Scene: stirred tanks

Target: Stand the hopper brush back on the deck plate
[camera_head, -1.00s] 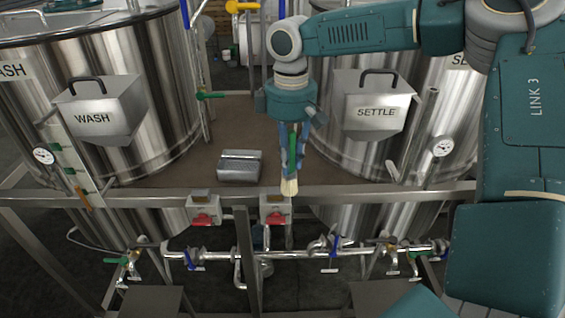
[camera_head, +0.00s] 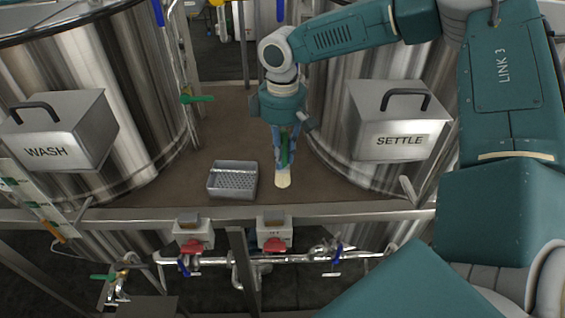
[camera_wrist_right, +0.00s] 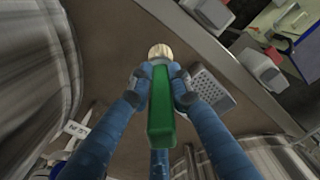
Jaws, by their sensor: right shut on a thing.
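The hopper brush has a green handle (camera_wrist_right: 160,108) and pale bristles (camera_head: 283,181). My right gripper (camera_head: 285,150) is shut on the handle, and the bristles point down. In the right wrist view the blue fingers of the right gripper (camera_wrist_right: 160,80) close on the handle from both sides. The brush hangs over the brown deck plate (camera_head: 226,120), near its front edge. I cannot tell whether the bristles touch the plate. My left gripper is not in view.
A grey perforated tray (camera_head: 233,194) sits on the deck left of the brush. The WASH hopper (camera_head: 60,130) and SETTLE hopper (camera_head: 398,120) flank the deck on steel tanks. A metal rail (camera_head: 330,217) with red-knobbed boxes (camera_head: 274,232) runs along the front.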

